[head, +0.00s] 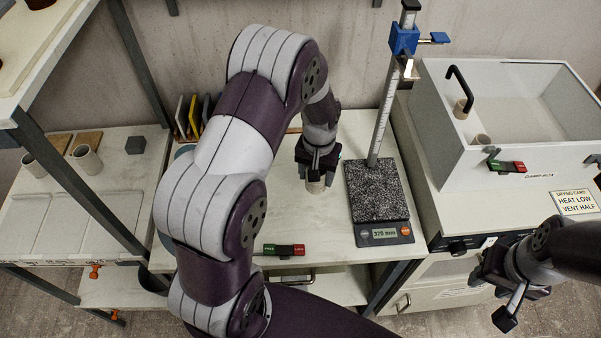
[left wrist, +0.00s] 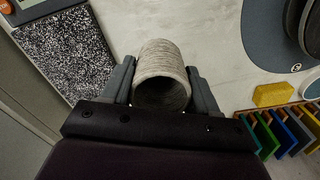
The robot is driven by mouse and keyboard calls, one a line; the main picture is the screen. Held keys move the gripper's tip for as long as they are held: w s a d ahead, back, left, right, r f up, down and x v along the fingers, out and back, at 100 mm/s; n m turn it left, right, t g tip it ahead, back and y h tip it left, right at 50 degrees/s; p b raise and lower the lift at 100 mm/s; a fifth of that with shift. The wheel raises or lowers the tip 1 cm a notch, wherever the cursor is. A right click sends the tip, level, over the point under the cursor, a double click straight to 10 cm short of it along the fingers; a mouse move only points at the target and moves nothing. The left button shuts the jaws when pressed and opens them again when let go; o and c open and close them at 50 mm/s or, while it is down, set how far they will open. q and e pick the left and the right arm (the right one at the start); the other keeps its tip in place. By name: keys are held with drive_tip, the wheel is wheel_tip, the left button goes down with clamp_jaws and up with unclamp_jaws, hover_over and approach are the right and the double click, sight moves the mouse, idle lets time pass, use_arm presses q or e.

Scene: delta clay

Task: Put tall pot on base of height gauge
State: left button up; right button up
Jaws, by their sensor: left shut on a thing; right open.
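My left gripper (head: 316,166) points down over the worktop and is shut on a pale grey-beige cylindrical pot (head: 315,186). In the left wrist view the pot (left wrist: 163,78) sits between the two fingers, its open round end facing the camera. I cannot tell whether its lower end touches the worktop. The height gauge has a speckled granite base (head: 378,192), just right of the pot and apart from it. The base also shows in the left wrist view (left wrist: 70,50) and looks bare. My right gripper (head: 492,298) is open and empty at the lower right.
The gauge column (head: 387,110) with its blue slider (head: 404,40) rises at the back of the base. A white damp box (head: 495,120) holding small pots stands to the right. More pots (head: 88,160) stand on the left shelf. A red-green sign (head: 284,249) lies at the worktop's front edge.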

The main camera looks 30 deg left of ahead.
use_arm(q)
drive_tip(key=a+f, duration=0.2)
drive_tip(key=a, duration=0.1)
drive_tip(key=a+f, duration=0.1)
drive_tip(key=a, duration=0.1)
drive_tip(key=shift+w+a+f+p, duration=0.15)
drive_tip(key=shift+a+f+p, duration=0.05)
drive_tip(key=shift+p, duration=0.2)
drive_tip(key=f, duration=0.2)
drive_tip(key=f+p, duration=0.1)
drive_tip(key=shift+s+d+f, duration=0.15)
drive_tip(key=shift+s+d, duration=0.15)
drive_tip(key=shift+w+a+f, duration=0.2)
drive_tip(key=shift+f, duration=0.2)
drive_tip(key=o, duration=1.1)
drive_tip(key=shift+s+d, duration=0.1)
drive_tip(key=shift+d, duration=0.05)
use_arm(e)
drive_tip(key=shift+w+a+r, duration=0.15)
drive_tip(key=shift+r, duration=0.35)
drive_tip(key=shift+w+a+r, duration=0.1)
drive_tip(key=shift+r, duration=0.4)
